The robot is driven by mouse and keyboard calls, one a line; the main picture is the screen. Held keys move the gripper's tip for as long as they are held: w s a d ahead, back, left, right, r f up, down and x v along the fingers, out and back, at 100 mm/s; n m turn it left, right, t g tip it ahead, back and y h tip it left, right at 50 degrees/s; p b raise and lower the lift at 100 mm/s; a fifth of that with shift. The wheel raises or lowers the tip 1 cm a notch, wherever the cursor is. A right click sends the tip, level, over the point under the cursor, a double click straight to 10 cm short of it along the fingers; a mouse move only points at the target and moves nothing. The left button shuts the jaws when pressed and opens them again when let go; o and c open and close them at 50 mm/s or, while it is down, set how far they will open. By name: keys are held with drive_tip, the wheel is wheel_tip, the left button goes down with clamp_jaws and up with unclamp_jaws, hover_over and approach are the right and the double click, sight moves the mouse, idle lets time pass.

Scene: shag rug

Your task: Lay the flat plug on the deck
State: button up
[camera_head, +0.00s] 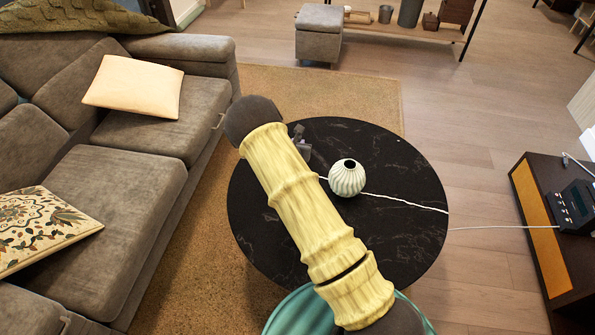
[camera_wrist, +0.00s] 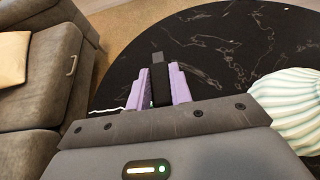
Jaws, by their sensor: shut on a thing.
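My gripper (camera_wrist: 161,82) is shut on a small flat black plug with a grey tip (camera_wrist: 158,60), held between its two lilac fingers over the round black table. In the head view my gripper (camera_head: 301,138) shows small and dark beyond the yellow-sleeved arm, which hides part of it; the plug cannot be made out there. A white cord (camera_head: 405,202) runs from near my gripper across the table and off to the right. A dark boxy device with buttons, which looks like the deck (camera_head: 573,207), sits on a brown cabinet at the right edge, partly cut off.
The round black marble-look table (camera_head: 415,235) bears a pale ribbed vase (camera_head: 347,178), close right of my gripper; it also shows in the wrist view (camera_wrist: 292,108). A grey sofa (camera_head: 120,200) stands left. Wooden floor is open between table and cabinet (camera_head: 537,222).

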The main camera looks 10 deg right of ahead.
wheel_tip(320, 180, down, 6)
drive_tip(key=shift+f+b, duration=0.1)
drive_tip(key=shift+b, duration=0.5)
drive_tip(key=shift+f, duration=0.1)
drive_tip(key=shift+f+b, duration=0.45)
drive_tip(key=shift+f, duration=1.35)
drive_tip(key=shift+f, duration=0.6)
drive_tip(key=o, duration=0.9)
drive_tip(key=shift+r, duration=0.15)
drive_tip(key=v, duration=0.4)
drive_tip(key=p+v, duration=0.1)
drive_tip(key=v, duration=0.3)
drive_tip(key=p+v, duration=0.1)
drive_tip(key=v, duration=0.3)
drive_tip(key=shift+a+r, duration=0.1)
drive_tip(key=shift+r, duration=0.35)
